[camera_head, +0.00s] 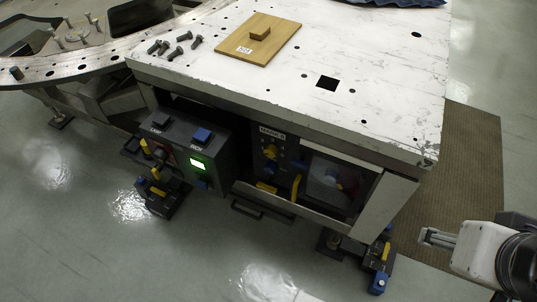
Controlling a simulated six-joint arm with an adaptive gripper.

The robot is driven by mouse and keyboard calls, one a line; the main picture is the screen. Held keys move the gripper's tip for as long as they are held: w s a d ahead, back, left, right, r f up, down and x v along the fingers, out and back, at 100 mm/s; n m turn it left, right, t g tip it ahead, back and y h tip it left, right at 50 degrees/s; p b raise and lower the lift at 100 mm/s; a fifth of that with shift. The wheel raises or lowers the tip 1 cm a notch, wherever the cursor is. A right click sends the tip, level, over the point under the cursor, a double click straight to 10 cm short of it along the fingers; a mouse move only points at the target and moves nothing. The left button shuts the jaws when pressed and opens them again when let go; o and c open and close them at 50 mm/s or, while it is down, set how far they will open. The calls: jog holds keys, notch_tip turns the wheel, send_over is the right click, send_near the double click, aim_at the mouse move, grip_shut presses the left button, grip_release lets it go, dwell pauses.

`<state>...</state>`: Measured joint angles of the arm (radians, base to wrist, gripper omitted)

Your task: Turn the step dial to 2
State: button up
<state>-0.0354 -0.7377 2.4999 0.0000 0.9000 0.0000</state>
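A dark panel under the table top, below a small white label, carries a yellow dial knob (271,152) with small marks around it. This looks like the step dial, but its numbers and the setting it points to are too small to read. My gripper (424,237) is at the lower right, beyond the table's right corner and well apart from the dial. It points left and touches nothing that I can see. Whether its fingers are open or shut is not clear.
A control box (190,152) with a lit green display and blue button stands left of the dial. An open drawer front (292,207) and a hinged door (384,207) stick out below and right. Bolts (176,43) and a wooden board (272,45) lie on the table top (385,95).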

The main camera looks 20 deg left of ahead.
jog(key=w+a+f+n+g+y, duration=0.15)
jog(key=w+a+f, duration=0.25)
jog(key=a+f, duration=0.6)
jog(key=w+a+f+n+g, duration=0.25)
jog(key=a+f, duration=0.45)
jog(key=a, duration=0.6)
jog(key=w+a+f+n+g+y, duration=0.1)
jog(key=w+a+f, duration=0.3)
jog(key=a+f, duration=0.6)
jog(key=w+a+f+t, duration=0.1)
jog(key=a+f+t, duration=0.1)
jog(key=a+f, duration=0.55)
jog(key=w+a+f+t, duration=0.15)
jog(key=a+f, duration=0.25)
jog(key=f, duration=0.7)
jog(key=w+a+f+t, duration=0.1)
jog(key=a+f+t, duration=0.2)
jog(key=a+f, duration=0.45)
jog(key=w+d+f+m+t, duration=0.1)
jog(key=w+d+m+t, duration=0.25)
jog(key=w+t, duration=0.2)
jog(key=w+d+r+t+h, duration=0.1)
jog(key=w+r+t, duration=0.1)
jog(key=r, duration=0.4)
jog(key=w+d+r+m+t+h, duration=0.1)
jog(key=d+r+t, duration=0.1)
jog(key=r, duration=0.3)
jog(key=shift+w+r+t, duration=0.4)
jog(key=shift+t, duration=0.4)
